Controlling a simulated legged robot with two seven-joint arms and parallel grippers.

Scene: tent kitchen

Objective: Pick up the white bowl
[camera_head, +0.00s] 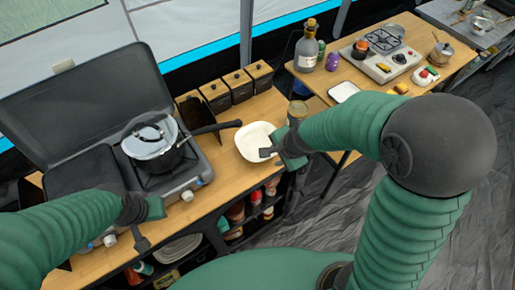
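The white bowl (254,139) sits on the wooden counter, right of the stove and near the counter's front edge. My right gripper (268,153) is at the bowl's right front rim, with a dark finger overlapping the rim. I cannot tell whether its fingers are closed on the rim, as the gripper is small and partly hidden by its own hand. My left gripper (140,238) is at the front left, near the stove's front edge, away from the bowl. Its finger state is unclear.
A two-burner stove (185,180) with a raised lid holds a lidded pot (152,145); a black pan handle (215,128) reaches toward the bowl. Several dark boxes (238,86) stand behind it. A jar (297,112) stands right of the bowl. Shelves below hold jars and plates.

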